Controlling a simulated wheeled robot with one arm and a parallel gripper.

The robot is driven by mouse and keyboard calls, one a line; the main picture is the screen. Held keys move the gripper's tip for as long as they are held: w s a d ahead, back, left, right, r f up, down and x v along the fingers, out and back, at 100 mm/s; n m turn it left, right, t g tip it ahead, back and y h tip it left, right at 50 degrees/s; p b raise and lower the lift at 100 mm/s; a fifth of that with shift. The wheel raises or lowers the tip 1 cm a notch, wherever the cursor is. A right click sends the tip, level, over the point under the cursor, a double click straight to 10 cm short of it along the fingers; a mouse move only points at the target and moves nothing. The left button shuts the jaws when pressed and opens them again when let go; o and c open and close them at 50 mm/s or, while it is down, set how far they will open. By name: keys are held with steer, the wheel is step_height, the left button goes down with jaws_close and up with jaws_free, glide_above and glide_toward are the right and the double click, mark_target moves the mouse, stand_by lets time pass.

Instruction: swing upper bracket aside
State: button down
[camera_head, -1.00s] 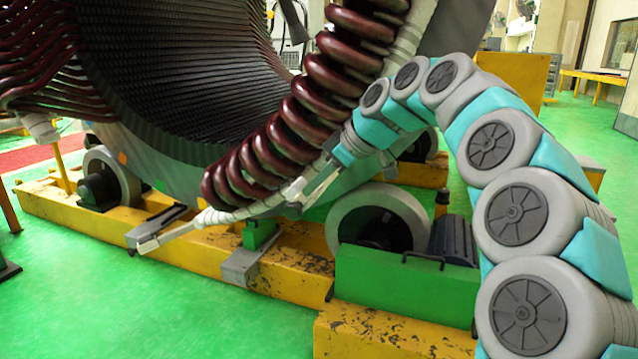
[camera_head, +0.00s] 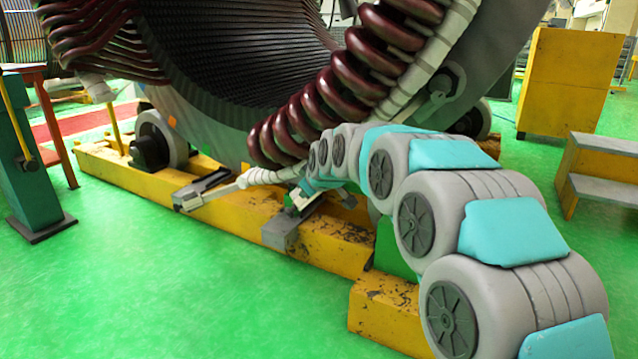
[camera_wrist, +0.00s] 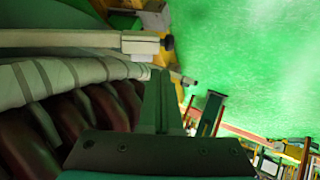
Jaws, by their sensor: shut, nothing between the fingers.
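A pale grey bar-like bracket (camera_head: 208,196) sticks out at the lower end of the white-wrapped ring (camera_head: 262,176), beside a darker grey block on the yellow base. I cannot tell for sure that it is the upper bracket. In the wrist view a pale bar with a squared end (camera_wrist: 140,43) runs across the top, apart from my fingertips. My gripper (camera_head: 298,200) is low beside the ring and dark red coils (camera_head: 290,132), partly hidden by my arm. In the wrist view my gripper (camera_wrist: 160,75) is shut and empty, its fingers close to the wrapped ring (camera_wrist: 60,76).
The yellow base beam (camera_head: 235,212) with grey clamp blocks (camera_head: 283,232) lies under the stator. A roller wheel (camera_head: 165,138) stands at left. A green post (camera_head: 30,165) stands further left. A yellow cabinet (camera_head: 570,82) and steps (camera_head: 605,172) are at right. Green floor in front is clear.

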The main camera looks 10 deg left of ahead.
mark_target(299, 199)
steer(key=x, duration=0.7)
steer(key=shift+s+f, duration=0.1)
